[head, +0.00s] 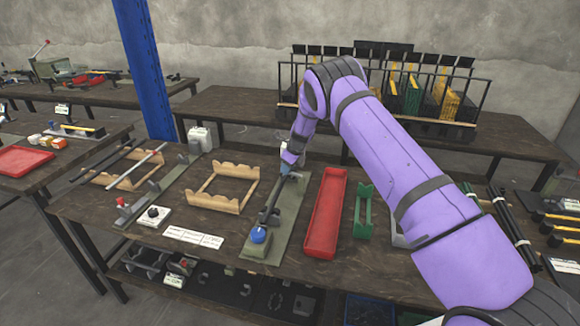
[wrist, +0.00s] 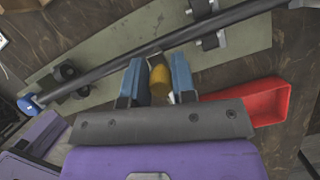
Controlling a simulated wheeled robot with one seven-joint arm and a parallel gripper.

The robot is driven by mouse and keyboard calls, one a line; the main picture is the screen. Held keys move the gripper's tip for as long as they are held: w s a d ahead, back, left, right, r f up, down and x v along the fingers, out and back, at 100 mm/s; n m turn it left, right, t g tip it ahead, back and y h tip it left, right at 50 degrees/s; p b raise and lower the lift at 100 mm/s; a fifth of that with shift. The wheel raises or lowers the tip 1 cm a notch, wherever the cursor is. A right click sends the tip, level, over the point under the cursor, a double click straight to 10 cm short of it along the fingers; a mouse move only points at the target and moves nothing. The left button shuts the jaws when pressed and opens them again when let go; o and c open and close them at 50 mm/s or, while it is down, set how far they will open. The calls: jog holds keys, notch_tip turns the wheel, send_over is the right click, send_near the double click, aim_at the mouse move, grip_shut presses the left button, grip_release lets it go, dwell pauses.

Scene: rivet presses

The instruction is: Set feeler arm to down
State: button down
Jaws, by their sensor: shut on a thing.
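The fixture is an olive-green plate (head: 291,222) on the table, with a long dark bar along it and a blue knob (head: 258,235) at the near end. In the wrist view the dark bar (wrist: 105,70) runs diagonally over the plate (wrist: 90,45), and the blue knob (wrist: 28,105) is at left. A short feeler arm with a yellow grip (wrist: 159,76) joins near the bar's middle by a thin metal stem. My gripper (wrist: 157,82) is shut on the yellow grip, one blue finger on each side. In the head view my gripper (head: 290,163) is at the plate's far end, and the feeler arm is hidden.
A red tray (head: 326,213) lies right of the fixture, with a green holder (head: 364,210) beyond it. A wooden frame (head: 222,187) and white labels (head: 192,237) are at left. A rack with yellow and green bins (head: 412,97) stands behind.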

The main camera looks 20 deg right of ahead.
aim_at(291, 173)
jog(key=shift+w+f+g+h, duration=0.15)
jog(key=shift+f+g+h, duration=0.35)
jog(key=shift+h, duration=0.3)
jog(key=c, duration=1)
grip_release()
jog(key=shift+a, duration=0.1)
jog(key=shift+r, duration=0.45)
jog(key=r, duration=0.3)
jog(key=s+r, duration=0.1)
jog(key=r, duration=0.2)
jog(key=d+r, duration=0.1)
jog(key=r, duration=0.2)
jog(key=shift+s+d+r, duration=0.1)
jog(key=shift+s+r, duration=0.05)
jog(key=shift+r, duration=0.2)
